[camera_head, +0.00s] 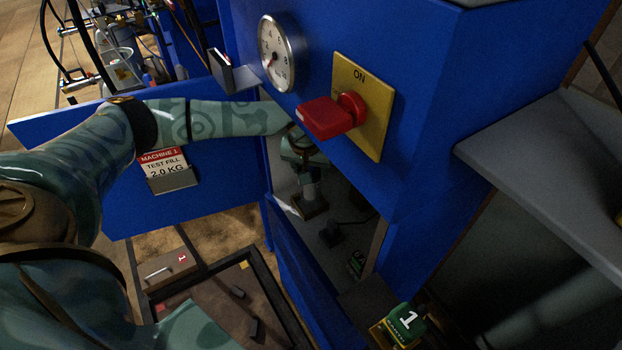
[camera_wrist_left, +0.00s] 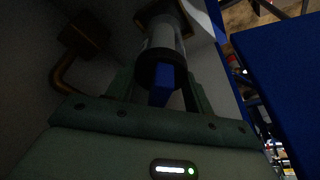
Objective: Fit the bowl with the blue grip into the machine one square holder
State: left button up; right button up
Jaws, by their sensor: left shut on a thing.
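Machine one is the blue cabinet (camera_head: 345,25), its door (camera_head: 225,195) open to the left with a "MACHINE 1" card. My left arm reaches into its dark opening. My left gripper (camera_wrist_left: 160,95) is shut on the blue grip (camera_wrist_left: 160,88) of the bowl (camera_wrist_left: 163,40), a pale cylinder with a black collar. In the head view the bowl (camera_head: 309,191) shows below my gripper (camera_head: 306,165), its far end at the brown square holder (camera_head: 311,207). The holder also shows in the wrist view (camera_wrist_left: 150,14). I cannot tell whether the bowl is seated in it. My right gripper is out of view.
A dial (camera_head: 281,54) and a red switch (camera_head: 335,116) on a yellow ON plate stick out above the opening. A brown pipe (camera_wrist_left: 66,75) runs beside the bowl. A green block marked 1 (camera_head: 404,324) lies low right. A grey shelf (camera_head: 550,160) is at right.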

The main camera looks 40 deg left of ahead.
pick_arm(q)
notch_tip(320, 180, down, 4)
jog(key=shift+s+r+b, duration=0.1)
jog(key=shift+r+b, duration=0.05)
jog(key=shift+b, duration=0.75)
jog(key=shift+r, duration=0.15)
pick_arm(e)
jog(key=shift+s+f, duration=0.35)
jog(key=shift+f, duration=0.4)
pick_arm(q)
jog(key=o, duration=1.4)
jog(key=shift+o, duration=0.2)
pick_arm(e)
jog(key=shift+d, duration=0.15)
pick_arm(q)
jog(key=p+v, duration=0.3)
jog(key=v, duration=0.1)
jog(key=shift+r, duration=0.1)
jog(key=s+d+f+p, duration=0.1)
jog(key=s+d+p, duration=0.2)
jog(key=s, duration=0.7)
jog(key=shift+s+d, duration=0.4)
jog(key=shift+d, duration=0.35)
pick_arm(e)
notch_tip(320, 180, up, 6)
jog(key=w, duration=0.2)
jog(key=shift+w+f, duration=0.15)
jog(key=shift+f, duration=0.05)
